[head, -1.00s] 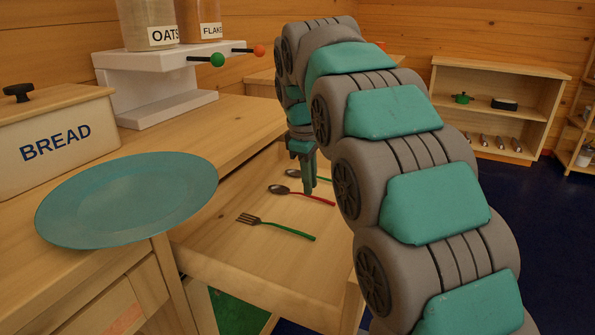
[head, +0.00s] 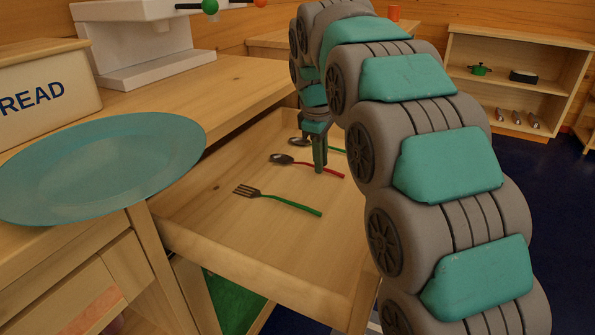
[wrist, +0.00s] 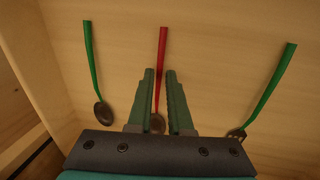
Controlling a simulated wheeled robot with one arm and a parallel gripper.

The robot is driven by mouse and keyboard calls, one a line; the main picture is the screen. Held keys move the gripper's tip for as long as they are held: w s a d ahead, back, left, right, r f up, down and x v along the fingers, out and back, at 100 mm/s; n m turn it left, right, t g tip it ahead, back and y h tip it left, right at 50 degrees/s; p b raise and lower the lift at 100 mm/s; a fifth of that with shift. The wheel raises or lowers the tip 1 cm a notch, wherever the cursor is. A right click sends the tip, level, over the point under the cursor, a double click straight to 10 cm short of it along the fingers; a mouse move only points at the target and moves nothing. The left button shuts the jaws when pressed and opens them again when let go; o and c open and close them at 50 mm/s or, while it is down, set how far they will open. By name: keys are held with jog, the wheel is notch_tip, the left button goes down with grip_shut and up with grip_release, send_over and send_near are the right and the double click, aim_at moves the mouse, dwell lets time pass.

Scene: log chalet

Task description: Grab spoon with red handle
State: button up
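The spoon with the red handle (head: 322,171) lies in the open wooden drawer (head: 225,235), between a green-handled spoon (head: 299,142) behind it and a green-handled fork (head: 285,201) in front. My gripper (head: 320,168) points down at the red handle. In the wrist view the two fingers (wrist: 160,72) are apart, with the red spoon (wrist: 162,45) running between them and its dark bowl partly hidden near the gripper base. The green-handled spoon (wrist: 90,55) is on the left and the green-handled slotted utensil (wrist: 270,85) on the right. I cannot tell whether the fingertips touch the handle.
A teal plate (head: 100,165) sits on the counter left of the drawer, near the bread box (head: 45,95). A white stand (head: 145,45) is behind. The drawer walls surround the utensils. A shelf (head: 500,50) stands at the far right, with dark floor before it.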

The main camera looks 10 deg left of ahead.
jog(key=shift+f, duration=0.25)
grip_shut()
dwell(0.4)
